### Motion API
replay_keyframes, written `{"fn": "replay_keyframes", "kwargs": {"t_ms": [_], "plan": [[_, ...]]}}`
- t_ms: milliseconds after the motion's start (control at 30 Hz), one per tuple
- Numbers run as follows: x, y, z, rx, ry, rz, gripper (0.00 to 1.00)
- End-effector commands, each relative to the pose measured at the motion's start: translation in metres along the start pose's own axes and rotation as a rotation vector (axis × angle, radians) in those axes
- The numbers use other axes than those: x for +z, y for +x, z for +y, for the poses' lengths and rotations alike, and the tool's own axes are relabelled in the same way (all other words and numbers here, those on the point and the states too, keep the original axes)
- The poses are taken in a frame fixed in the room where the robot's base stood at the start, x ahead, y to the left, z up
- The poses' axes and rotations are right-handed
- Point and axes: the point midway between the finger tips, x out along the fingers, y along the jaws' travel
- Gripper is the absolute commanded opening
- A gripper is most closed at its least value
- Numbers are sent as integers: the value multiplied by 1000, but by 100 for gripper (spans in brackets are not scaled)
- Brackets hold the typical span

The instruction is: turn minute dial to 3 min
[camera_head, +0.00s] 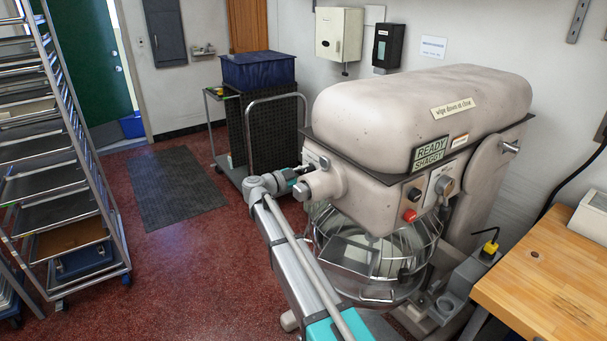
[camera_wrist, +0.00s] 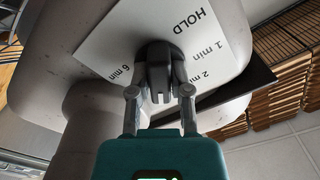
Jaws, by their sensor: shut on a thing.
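The minute dial (camera_wrist: 158,68) is a dark grey knob on a white plate (camera_wrist: 110,45) on the mixer's side. In the wrist view the plate reads HOLD, 1 min, 2 min and 6 min. Any marks between 2 min and 6 min are hidden by my gripper and the knob, and I cannot tell which mark the knob points to. My gripper (camera_wrist: 160,93) is shut on the dial, one finger on each side of its grip. In the head view my gripper (camera_head: 299,182) is at the left of the beige mixer (camera_head: 420,100), and the dial is hardly visible.
The mixer's wire guard and bowl (camera_head: 370,250) sit below its head, close to my arm. A dark trolley with a blue tub (camera_head: 258,71) stands behind my gripper. A wooden table (camera_head: 550,280) is at right, a tray rack (camera_head: 60,150) at left.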

Motion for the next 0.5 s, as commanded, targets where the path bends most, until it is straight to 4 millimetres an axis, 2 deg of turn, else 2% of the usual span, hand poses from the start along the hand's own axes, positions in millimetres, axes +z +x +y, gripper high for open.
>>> {"fn": "replay_keyframes", "kwargs": {"t_ms": [333, 500], "plan": [[0, 0, 2, 4, -8, 0, 0], [0, 0, 2, 4, -78, 0, 0]]}}
